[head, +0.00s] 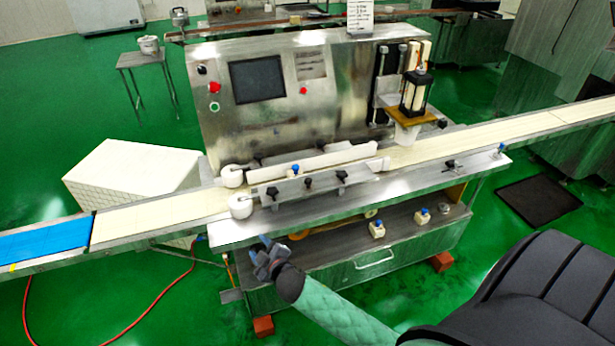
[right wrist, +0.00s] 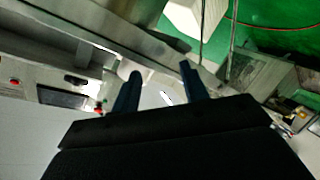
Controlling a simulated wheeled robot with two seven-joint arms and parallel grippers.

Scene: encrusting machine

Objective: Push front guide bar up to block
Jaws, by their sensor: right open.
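The front guide bar (head: 318,183) is a metal bar with black knobs on the near side of the conveyor belt, in the head view. A white roller (head: 240,205) sits at its left end. A small pale block with a blue knob (head: 294,171) is beside the bar; I cannot tell whether they touch. My right gripper (head: 268,257) is low in front of the machine's table edge, to the left of and below the bar, apart from it. In the right wrist view its two dark fingers (right wrist: 158,82) are spread and empty. My left gripper is not in view.
A white rear guide (head: 320,160) runs along the belt's far side. The machine's metal front edge (head: 345,205) lies between my right gripper and the bar. More blue-knobbed blocks (head: 377,229) stand on the lower shelf. A white box (head: 135,175) stands at the left.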

